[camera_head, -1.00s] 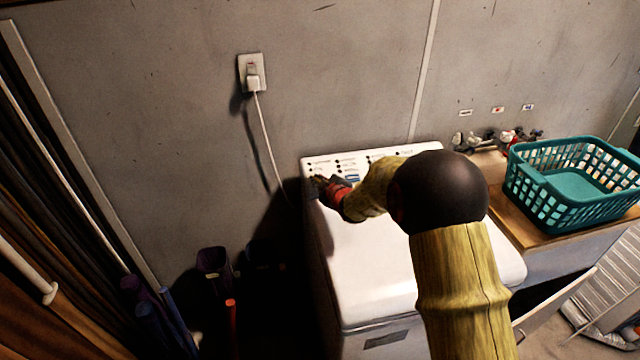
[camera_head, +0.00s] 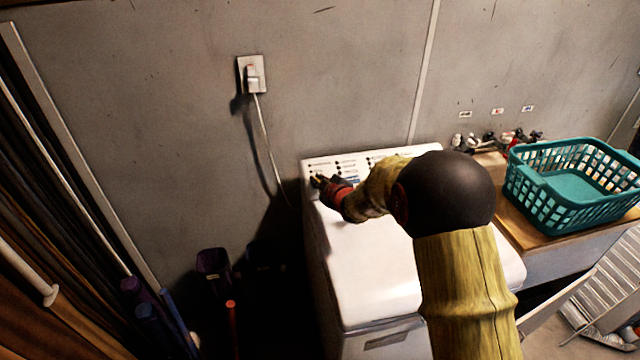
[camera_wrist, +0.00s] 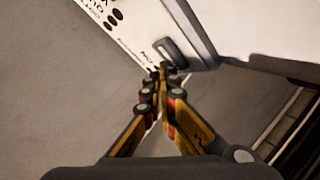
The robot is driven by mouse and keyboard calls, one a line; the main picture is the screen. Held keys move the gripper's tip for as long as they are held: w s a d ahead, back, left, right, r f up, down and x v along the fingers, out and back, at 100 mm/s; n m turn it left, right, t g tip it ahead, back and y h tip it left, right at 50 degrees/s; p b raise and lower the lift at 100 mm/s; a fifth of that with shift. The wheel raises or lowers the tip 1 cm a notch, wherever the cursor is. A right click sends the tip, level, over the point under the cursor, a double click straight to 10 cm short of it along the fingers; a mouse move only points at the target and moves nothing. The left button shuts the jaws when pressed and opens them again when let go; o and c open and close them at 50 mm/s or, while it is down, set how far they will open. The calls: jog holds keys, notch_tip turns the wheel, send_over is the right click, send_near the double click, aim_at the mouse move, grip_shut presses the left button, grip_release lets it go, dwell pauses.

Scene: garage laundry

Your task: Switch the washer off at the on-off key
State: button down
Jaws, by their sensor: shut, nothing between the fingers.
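The white washer (camera_head: 365,262) stands against the grey wall, with its control panel (camera_head: 345,161) along the back edge of its top. My gripper (camera_head: 317,180) is shut and empty at the left end of that panel. In the wrist view the closed fingertips (camera_wrist: 172,72) are at the panel, close beside a dark grey oblong key (camera_wrist: 168,50). Small dark marks and lettering show on the panel (camera_wrist: 112,20) beyond it. I cannot tell whether the fingertips touch the key.
A teal basket (camera_head: 570,187) sits on a wooden counter right of the washer, near several taps (camera_head: 495,139). A plug (camera_head: 252,78) with a hanging cord is in the wall behind. Dark bins (camera_head: 213,262) and poles stand on the left.

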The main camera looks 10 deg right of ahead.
jog(key=shift+r, duration=0.2)
jog(key=shift+s+r+p, duration=0.35)
jog(key=shift+r, duration=0.4)
jog(key=shift+s+r+p, duration=0.3)
jog(key=shift+r+p, duration=0.05)
jog(key=shift+r, duration=0.4)
jog(key=shift+s+r+p, duration=0.35)
jog(key=shift+r, duration=0.4)
